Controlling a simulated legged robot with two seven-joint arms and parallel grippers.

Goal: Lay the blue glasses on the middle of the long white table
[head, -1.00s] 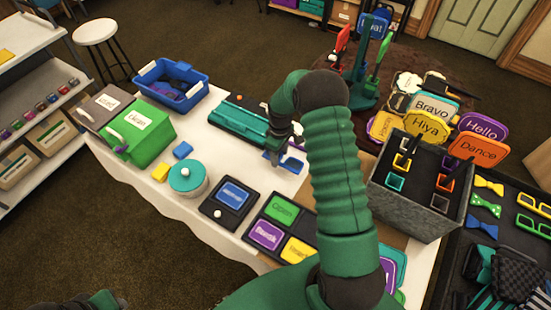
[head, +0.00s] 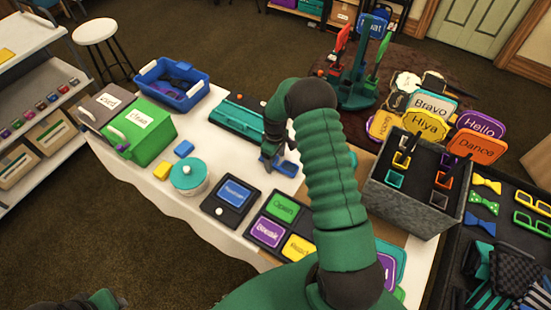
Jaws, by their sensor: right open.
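The blue glasses (head: 287,168) lie on the long white table (head: 226,178), near its middle, just in front of the teal case. My right gripper (head: 269,161) is open at the left end of the glasses, low over the table. My gripper and forearm hide part of the glasses, so I cannot tell whether the fingers touch them. My left gripper is not in view; only a piece of my left arm shows at the bottom left edge.
Around the glasses are a teal case (head: 237,117), a round lidded tin (head: 187,178), a dark pad with a blue screen (head: 231,201) and a board of coloured signs (head: 283,206). A blue crate (head: 173,88) stands at the back left.

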